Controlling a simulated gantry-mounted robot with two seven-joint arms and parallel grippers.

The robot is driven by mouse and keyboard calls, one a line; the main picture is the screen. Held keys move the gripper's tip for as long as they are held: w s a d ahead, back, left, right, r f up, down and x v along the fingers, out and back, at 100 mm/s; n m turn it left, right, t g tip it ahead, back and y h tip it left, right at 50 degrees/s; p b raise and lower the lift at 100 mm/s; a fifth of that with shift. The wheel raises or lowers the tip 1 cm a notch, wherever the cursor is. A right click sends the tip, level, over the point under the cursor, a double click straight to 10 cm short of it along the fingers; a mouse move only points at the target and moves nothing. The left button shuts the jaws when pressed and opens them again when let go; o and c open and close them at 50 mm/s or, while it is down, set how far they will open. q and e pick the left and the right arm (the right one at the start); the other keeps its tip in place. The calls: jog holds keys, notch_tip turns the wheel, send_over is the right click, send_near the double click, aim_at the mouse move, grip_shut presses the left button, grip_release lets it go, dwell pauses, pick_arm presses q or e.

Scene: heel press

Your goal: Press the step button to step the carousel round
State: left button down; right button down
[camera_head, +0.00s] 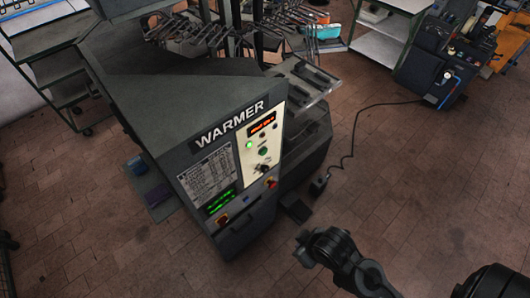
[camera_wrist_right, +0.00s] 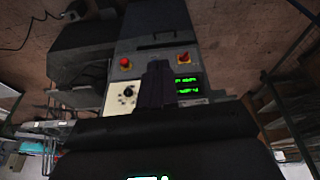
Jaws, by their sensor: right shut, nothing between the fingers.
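The machine marked WARMER (camera_head: 200,160) stands in the middle of the head view. Its light panel (camera_head: 249,152) carries a red display, a lit green lamp, a green button (camera_head: 263,151) and a black knob (camera_head: 262,169). Below is a red button (camera_head: 270,183) on yellow. I cannot tell which control is the step button. The carousel is not clearly identifiable. My right gripper (camera_head: 304,246) is right of the machine front, apart from it. In the right wrist view its shut, empty fingers (camera_wrist_right: 157,68) overlap the front between the panel (camera_wrist_right: 122,97) and green display (camera_wrist_right: 188,86). My left gripper is out of view.
A second red-and-yellow control (camera_head: 222,220) sits low on the machine front. A black pedal-like box (camera_head: 319,185) with a cable lies on the floor to the right. Racks of metal tools (camera_head: 215,30) stand behind. The brick floor (camera_head: 400,190) on the right is largely clear.

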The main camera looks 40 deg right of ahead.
jog(key=shift+w, duration=0.1)
jog(key=w+d+n+t+b, duration=0.25)
jog(key=w+t+b, duration=0.25)
jog(key=w+t, duration=0.85)
jog(key=w+d+f+m+t+h+b, duration=0.3)
jog(key=w+d+f+t+b, duration=0.6)
jog(key=b, duration=1.6)
jog(key=w+d+f+h, duration=0.1)
jog(key=w+d+h, duration=0.1)
jog(key=d, duration=0.1)
jog(key=shift+w+d+f+b, duration=0.15)
jog(key=shift+d+f+b, duration=0.1)
jog(key=shift+f+b, duration=0.1)
jog(key=shift+r, duration=0.1)
